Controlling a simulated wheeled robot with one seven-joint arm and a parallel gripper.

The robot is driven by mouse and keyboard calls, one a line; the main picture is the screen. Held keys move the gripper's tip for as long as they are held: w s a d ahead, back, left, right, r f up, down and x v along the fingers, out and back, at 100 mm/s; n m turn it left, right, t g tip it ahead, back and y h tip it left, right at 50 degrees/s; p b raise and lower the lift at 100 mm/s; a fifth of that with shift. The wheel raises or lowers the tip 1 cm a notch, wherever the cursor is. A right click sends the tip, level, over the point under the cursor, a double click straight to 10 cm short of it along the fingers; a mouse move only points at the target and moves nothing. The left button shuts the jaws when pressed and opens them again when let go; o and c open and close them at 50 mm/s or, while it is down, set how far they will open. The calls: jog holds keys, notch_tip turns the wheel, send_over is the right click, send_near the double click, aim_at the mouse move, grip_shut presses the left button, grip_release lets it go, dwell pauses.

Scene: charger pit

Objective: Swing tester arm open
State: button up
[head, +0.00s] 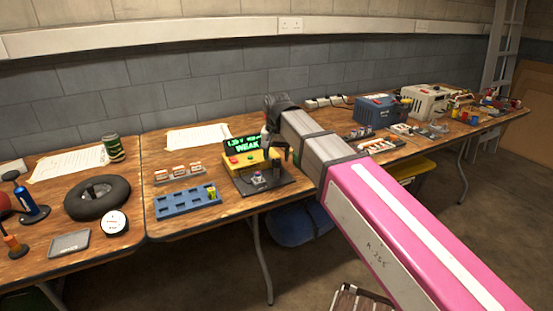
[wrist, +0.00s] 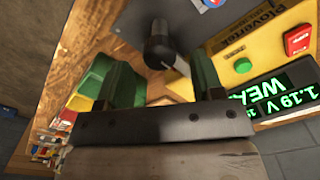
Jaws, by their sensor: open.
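The yellow tester (head: 240,161) stands on a dark base plate on the bench, with a red and a green button. Its green display (head: 247,144) reads about 1.19 V and WEAK. My gripper (head: 276,149) hangs at the tester's right side. In the wrist view my gripper (wrist: 163,70) is open, its two fingers spread. A black knob on a metal rod, apparently the tester arm (wrist: 160,42), shows between and just beyond the fingers. I cannot tell whether either finger touches it. In the head view my gripper partly hides this part of the tester.
A blue slotted tray (head: 187,200) with a yellow-green cell and a rack of batteries (head: 180,173) lie left of the tester. A black tyre (head: 78,204) and round gauge (head: 115,222) lie further left. A blue power unit (head: 381,109) stands along the bench to the right.

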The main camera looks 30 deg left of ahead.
aim_at(276, 160)
notch_tip(276, 160, up, 9)
dwell(0.4)
dwell(0.4)
